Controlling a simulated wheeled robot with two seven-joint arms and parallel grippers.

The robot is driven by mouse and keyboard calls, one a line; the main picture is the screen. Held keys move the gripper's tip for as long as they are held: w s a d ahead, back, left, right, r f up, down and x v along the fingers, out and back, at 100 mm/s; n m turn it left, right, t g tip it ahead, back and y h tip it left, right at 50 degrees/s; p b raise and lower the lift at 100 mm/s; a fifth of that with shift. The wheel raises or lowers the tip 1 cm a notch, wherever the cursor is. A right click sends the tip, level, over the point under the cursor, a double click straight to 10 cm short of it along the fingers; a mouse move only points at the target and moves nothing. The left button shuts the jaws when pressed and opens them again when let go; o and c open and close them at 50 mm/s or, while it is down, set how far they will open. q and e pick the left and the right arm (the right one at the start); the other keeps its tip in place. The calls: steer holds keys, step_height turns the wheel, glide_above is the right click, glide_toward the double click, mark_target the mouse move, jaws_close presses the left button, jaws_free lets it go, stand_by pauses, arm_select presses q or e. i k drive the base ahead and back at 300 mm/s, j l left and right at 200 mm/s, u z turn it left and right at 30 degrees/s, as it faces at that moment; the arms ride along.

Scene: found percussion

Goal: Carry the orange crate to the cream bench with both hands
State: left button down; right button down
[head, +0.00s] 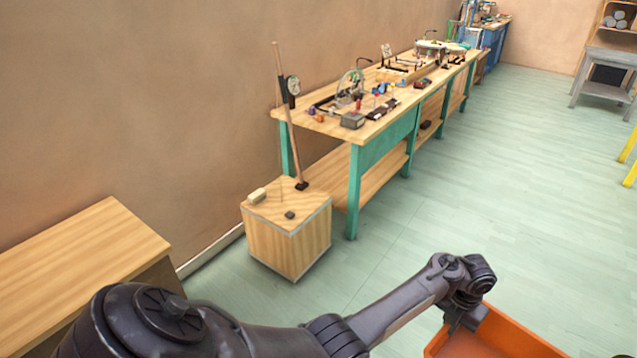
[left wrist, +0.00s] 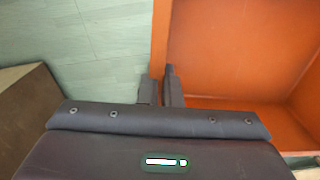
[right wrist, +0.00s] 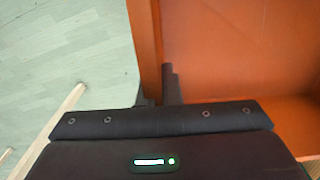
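The orange crate (head: 497,340) shows in part at the bottom right of the head view, empty where I can see inside. In the right wrist view, the fingers of my right gripper (right wrist: 156,92) straddle another stretch of crate wall (right wrist: 146,40) the same way. The right gripper is outside the head view. I cannot identify a cream bench for certain.
A long workbench with green legs (head: 357,185) stands along the wall, covered with small objects. A wooden box (head: 290,250) with a leaning stick stands before it. A wood-topped table (head: 75,255) is at left. Open green floor (head: 480,180) lies right of the workbench. Yellow legs (head: 629,160) show at far right.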

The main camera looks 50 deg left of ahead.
mark_target(46, 284)
steer(key=i+u, duration=0.2)
steer(key=u, duration=2.35)
